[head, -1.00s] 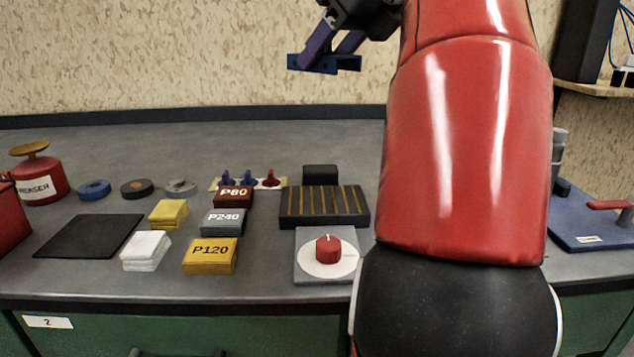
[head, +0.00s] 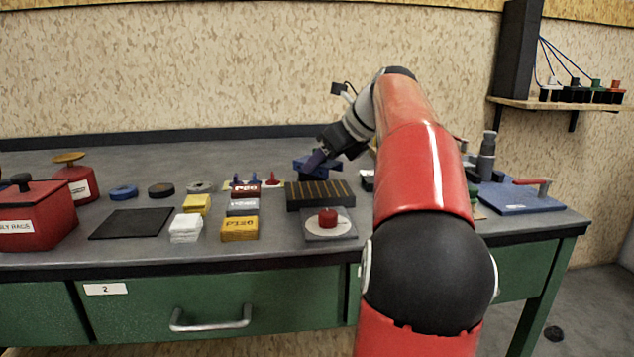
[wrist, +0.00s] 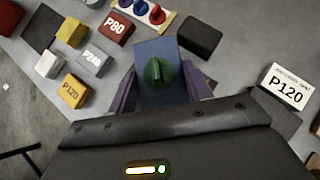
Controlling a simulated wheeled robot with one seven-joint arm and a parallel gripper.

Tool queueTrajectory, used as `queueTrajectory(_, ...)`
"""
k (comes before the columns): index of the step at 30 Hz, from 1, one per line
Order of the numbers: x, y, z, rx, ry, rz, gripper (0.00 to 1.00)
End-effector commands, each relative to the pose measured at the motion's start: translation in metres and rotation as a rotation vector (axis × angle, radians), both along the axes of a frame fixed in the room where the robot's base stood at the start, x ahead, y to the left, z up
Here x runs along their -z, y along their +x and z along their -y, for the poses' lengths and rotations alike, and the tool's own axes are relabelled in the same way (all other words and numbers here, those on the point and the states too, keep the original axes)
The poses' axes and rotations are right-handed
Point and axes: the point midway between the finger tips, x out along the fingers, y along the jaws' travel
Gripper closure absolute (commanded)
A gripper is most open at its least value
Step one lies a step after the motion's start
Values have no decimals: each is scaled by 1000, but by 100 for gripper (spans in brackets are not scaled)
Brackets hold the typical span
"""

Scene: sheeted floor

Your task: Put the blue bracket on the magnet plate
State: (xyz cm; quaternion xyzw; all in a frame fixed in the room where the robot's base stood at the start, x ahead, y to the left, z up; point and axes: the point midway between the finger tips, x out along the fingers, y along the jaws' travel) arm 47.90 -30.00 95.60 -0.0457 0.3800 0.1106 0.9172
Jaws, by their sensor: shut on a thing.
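The blue bracket (head: 303,163) is held in my gripper (head: 318,158), which is shut on it. It is over the dark block with gold stripes (head: 320,196), which looks like the magnet plate. I cannot tell whether the bracket touches the plate. In the wrist view the bracket (wrist: 156,48) lies between my purple fingers (wrist: 160,92) and hides the striped block. A green knob (wrist: 156,73) shows between the fingers; I cannot tell whether it belongs to the bracket.
A red knob on a white dial (head: 328,218) is in front of the plate. Sandpaper blocks (head: 240,229) and a peg tray (wrist: 148,14) stand left. A black block (wrist: 200,34) and a P120 box (wrist: 288,87) are nearby. A dark mat (head: 130,224) lies bare.

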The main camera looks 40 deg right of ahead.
Motion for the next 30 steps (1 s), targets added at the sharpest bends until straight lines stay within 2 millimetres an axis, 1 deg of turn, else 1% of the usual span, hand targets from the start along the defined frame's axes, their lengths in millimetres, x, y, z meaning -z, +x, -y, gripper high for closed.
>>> queueTrajectory(2,12,3,6,1,3,-1,84)
queueTrajectory(3,20,2,5,1,0,1,84)
queueTrajectory(6,33,1,3,4,0,1,84)
queueTrajectory(8,38,0,2,5,0,1,84)
queueTrajectory(10,40,-1,1,6,-1,1,84)
queueTrajectory(17,36,-1,0,5,0,1,84)
queueTrajectory(22,41,-1,0,5,1,0,84)
queueTrajectory(23,41,-1,0,5,1,0,48)
queueTrajectory(27,40,-1,1,5,1,0,29)
queueTrajectory(30,40,-1,1,5,1,0,28)
